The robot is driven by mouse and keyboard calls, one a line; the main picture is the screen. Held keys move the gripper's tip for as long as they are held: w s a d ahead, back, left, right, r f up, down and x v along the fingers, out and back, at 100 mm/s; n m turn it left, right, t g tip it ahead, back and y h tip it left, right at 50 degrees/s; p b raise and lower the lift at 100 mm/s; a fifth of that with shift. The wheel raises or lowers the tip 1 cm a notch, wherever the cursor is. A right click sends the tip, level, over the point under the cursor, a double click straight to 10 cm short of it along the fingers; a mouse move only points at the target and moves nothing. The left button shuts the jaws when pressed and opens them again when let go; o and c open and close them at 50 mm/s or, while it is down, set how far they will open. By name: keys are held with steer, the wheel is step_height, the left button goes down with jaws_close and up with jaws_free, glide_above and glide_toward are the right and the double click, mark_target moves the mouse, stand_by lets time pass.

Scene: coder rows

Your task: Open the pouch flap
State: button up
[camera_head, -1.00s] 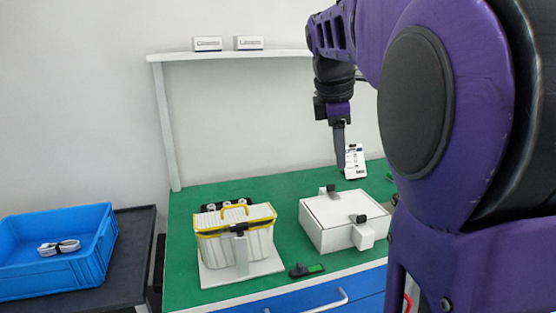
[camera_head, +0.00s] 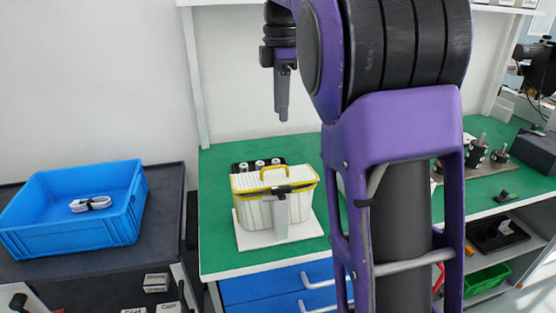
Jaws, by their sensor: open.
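The pouch (camera_head: 254,213) is a white, ribbed, box-like bag with yellow trim and a yellow handle loop on top. It stands upright on a white base plate (camera_head: 306,229) on the green bench. A dark clasp and a grey upright piece (camera_head: 281,212) are at its front. The flap (camera_head: 250,183) appears to lie across the top, down. My gripper (camera_head: 282,116) hangs pointing down, above and behind the pouch in the picture, apart from it. It is open and nothing shows in it; the gap between its fingers is hard to see from this side.
A blue crate (camera_head: 120,222) holding a white cable bundle (camera_head: 91,204) stands on a dark cart at left. A black holder with several bottles (camera_head: 259,164) sits behind the pouch. My arm hides the bench's middle. Several dark metal parts (camera_head: 477,152) stand at right.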

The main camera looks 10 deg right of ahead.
steer(key=b, duration=0.3)
glide_toward(274, 171)
steer(key=s+f, duration=0.3)
steer(key=shift+s+d+f, duration=0.2)
steer(key=shift+d+f, duration=0.1)
jaws_close()
stand_by(0.9)
